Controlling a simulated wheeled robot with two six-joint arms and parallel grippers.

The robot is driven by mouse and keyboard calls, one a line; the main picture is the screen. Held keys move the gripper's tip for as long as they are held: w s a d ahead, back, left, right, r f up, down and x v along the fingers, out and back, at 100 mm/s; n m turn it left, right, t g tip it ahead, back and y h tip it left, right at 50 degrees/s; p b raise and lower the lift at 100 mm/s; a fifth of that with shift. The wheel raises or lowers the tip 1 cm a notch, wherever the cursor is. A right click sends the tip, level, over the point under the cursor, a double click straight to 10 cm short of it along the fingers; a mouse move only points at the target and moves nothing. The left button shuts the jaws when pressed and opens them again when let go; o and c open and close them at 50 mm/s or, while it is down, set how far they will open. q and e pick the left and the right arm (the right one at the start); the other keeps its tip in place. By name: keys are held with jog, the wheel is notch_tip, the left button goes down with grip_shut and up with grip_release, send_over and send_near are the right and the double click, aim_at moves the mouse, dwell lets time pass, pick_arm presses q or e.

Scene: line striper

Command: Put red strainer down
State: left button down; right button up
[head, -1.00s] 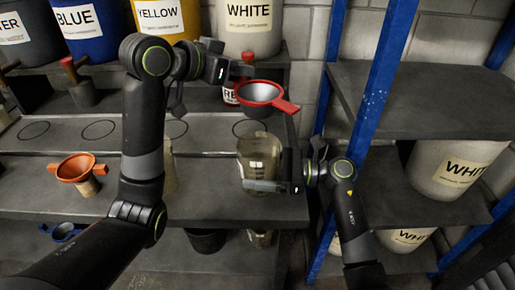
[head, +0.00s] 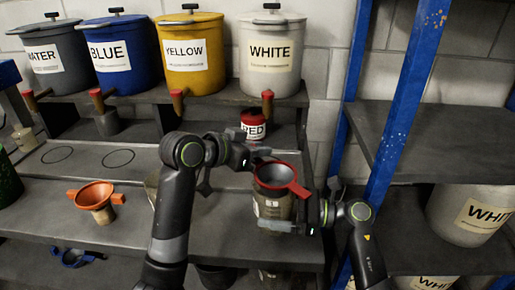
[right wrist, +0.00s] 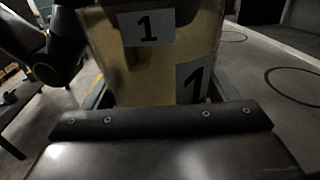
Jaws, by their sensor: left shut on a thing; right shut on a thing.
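The red strainer (head: 275,174) has a red rim, a grey bowl and a handle pointing right. My left gripper (head: 262,157) is shut on its far left side. In the head view the strainer sits over the mouth of a see-through container (head: 272,207). I cannot tell whether it rests on the rim or hangs just above it. My right gripper (head: 284,226) is shut on this container near the shelf's front. In the right wrist view the container (right wrist: 150,65) is close, upright, with labels reading 1.
An orange strainer (head: 95,195) sits at the left on the shelf (head: 120,232). A red-labelled can (head: 254,124) stands behind. Yellow (head: 192,50) and white (head: 272,50) buckets line the upper shelf. A blue post (head: 405,95) rises at the right.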

pick_arm(q)
jog(key=shift+f, duration=0.55)
jog(key=c, duration=1.4)
grip_release()
jog(key=shift+o, duration=0.2)
jog(key=shift+r, duration=0.1)
jog(key=v, duration=1.2)
jog(key=shift+r, duration=0.4)
